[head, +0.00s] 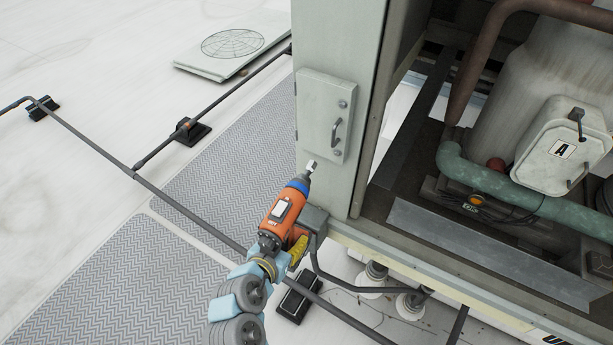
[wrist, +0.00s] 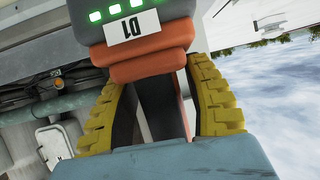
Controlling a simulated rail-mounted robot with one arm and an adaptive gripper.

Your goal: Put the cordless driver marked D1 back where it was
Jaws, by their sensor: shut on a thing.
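The cordless driver marked D1 (head: 282,212) is orange and dark with a blue collar and a silver bit tip. My gripper (head: 294,252) is shut on it, and the tool points up and to the right in the head view. In the wrist view the base of the driver (wrist: 137,40) shows its D1 label and several green lights. The yellow ridged fingers of my gripper (wrist: 160,110) stand on both sides of its dark handle. The place where the driver was cannot be told from these frames.
A pale cabinet post with a small handled door (head: 325,115) stands just beyond the driver tip. A grey box (head: 314,218) sits close beside the driver. The open unit at right holds pipes and a cover marked A (head: 562,150). Dark pipes (head: 90,145) cross the roof and grey walkway mats.

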